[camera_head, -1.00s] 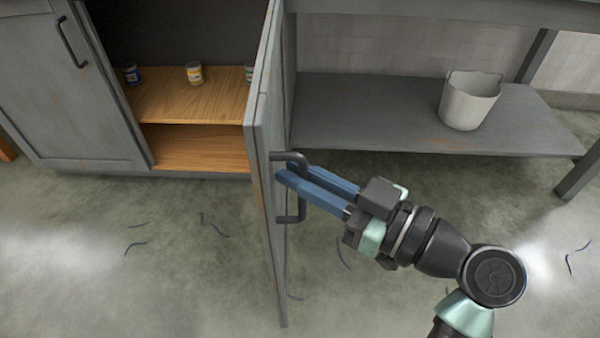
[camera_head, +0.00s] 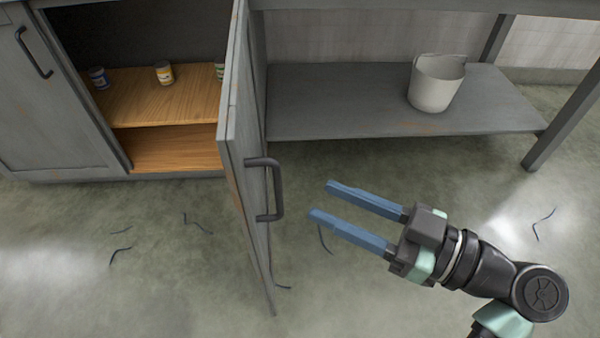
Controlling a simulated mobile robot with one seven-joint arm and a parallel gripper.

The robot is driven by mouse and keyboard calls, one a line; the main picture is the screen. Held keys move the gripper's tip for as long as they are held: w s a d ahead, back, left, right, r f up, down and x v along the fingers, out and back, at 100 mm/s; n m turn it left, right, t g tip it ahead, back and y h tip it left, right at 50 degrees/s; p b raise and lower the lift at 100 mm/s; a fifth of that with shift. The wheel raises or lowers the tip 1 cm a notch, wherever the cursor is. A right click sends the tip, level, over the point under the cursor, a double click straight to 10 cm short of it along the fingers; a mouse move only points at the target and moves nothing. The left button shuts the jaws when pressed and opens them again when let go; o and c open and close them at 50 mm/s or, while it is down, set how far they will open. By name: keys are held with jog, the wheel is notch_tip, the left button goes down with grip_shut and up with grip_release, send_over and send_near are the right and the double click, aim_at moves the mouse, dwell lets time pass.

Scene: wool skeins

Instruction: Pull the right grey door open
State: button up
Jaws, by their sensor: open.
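The right grey door (camera_head: 246,170) stands wide open, swung out from the cabinet and seen nearly edge-on. Its dark bar handle (camera_head: 278,190) faces right, toward my gripper. My gripper (camera_head: 320,201) is open and empty, with its two blue fingers pointing left. The fingertips are to the right of the handle, apart from it, with clear floor showing between. Inside the open cabinet, a wooden shelf (camera_head: 190,105) is visible.
The left grey door (camera_head: 50,110) is shut. A white bucket (camera_head: 436,85) sits on a low grey shelf (camera_head: 340,110) at the right. The concrete floor, with some dark strands, is otherwise clear.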

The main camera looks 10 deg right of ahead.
jog(key=v, duration=0.4)
jog(key=shift+p, duration=0.4)
